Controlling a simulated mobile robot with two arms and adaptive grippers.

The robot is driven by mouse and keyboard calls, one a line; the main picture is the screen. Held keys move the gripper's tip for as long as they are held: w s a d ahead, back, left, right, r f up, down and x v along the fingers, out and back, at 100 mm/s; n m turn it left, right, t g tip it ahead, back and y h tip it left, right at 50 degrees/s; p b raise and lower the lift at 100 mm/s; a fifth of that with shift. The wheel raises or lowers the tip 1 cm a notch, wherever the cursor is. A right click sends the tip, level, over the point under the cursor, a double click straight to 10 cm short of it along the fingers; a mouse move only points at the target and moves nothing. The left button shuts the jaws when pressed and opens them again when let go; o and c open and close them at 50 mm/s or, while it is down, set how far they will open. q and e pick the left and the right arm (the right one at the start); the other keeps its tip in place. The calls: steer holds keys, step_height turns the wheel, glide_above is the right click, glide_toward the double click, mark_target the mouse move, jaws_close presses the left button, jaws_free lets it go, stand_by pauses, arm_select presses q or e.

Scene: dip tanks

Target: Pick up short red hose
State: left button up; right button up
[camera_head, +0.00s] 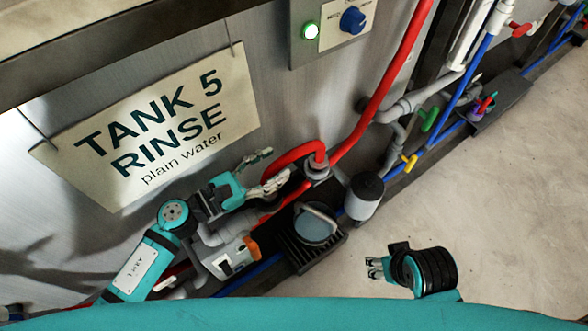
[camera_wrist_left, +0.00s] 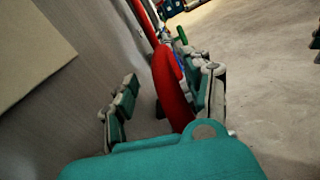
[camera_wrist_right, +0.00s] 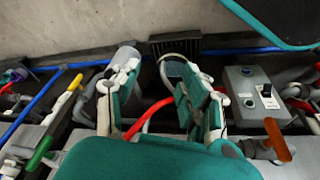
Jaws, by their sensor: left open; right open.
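A red hose (camera_head: 297,151) bends in an arch beside the tank wall and ends at a grey fitting (camera_head: 318,171). My left gripper (camera_head: 264,172) is open and empty just left of this arch. In the left wrist view the red hose (camera_wrist_left: 171,86) shows between the spread fingers, closer to the right finger. I cannot tell whether they touch it. My right gripper (camera_head: 376,267) is open over the floor, away from the hose. In its wrist view a red hose (camera_wrist_right: 146,119) shows beyond the open fingers. My left arm hides part of the lower pipework.
A longer red hose (camera_head: 385,82) rises from the fitting along the wall. A grey cylinder (camera_head: 364,196) and a round-topped unit on a black finned base (camera_head: 314,229) stand close by. The Tank 5 sign (camera_head: 160,125) hangs at left. The floor (camera_head: 480,190) at right is clear.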

mark_target(283, 160)
arm_select(q)
steer(key=x, duration=0.4)
steer(key=shift+d+r+p, duration=0.25)
steer(key=shift+d+p, duration=0.1)
arm_select(e)
steer(key=x, duration=0.3)
steer(key=shift+s+f, duration=0.1)
steer(key=shift+s, duration=0.1)
arm_select(q)
jaws_close()
steer(key=shift+r, duration=0.1)
